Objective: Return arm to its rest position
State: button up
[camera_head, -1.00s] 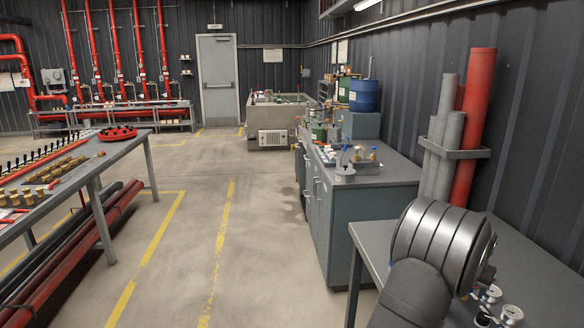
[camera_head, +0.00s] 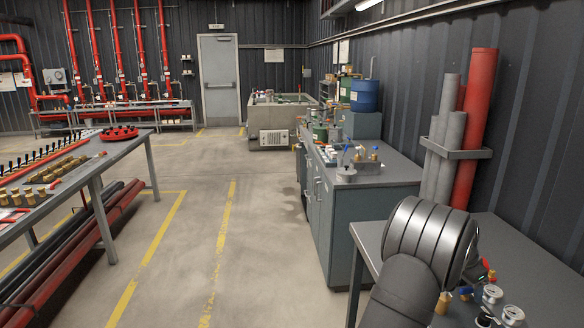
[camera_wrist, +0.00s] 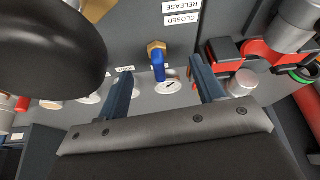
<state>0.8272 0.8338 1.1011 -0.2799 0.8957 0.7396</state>
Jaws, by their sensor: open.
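My gripper (camera_wrist: 165,84) is open in the wrist view, with its two dark blue-grey fingers spread apart and nothing held between them. Past the fingers is a panel with a brass valve with a blue handle (camera_wrist: 158,66) and a small round gauge (camera_wrist: 168,87). The valve appears between the fingers, apart from both. In the head view my grey arm (camera_head: 430,243) is over the right-hand table, and my gripper is hidden there.
The right-hand table (camera_head: 535,255) holds small round silver fittings (camera_head: 492,294). Grey and red pipes (camera_head: 477,130) stand in a wall rack behind. A blue-grey cabinet (camera_head: 340,230) stands beyond the table. The floor (camera_head: 200,230) to the left is clear.

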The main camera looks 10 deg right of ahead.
jog(key=shift+m, duration=0.3)
dwell(4.5)
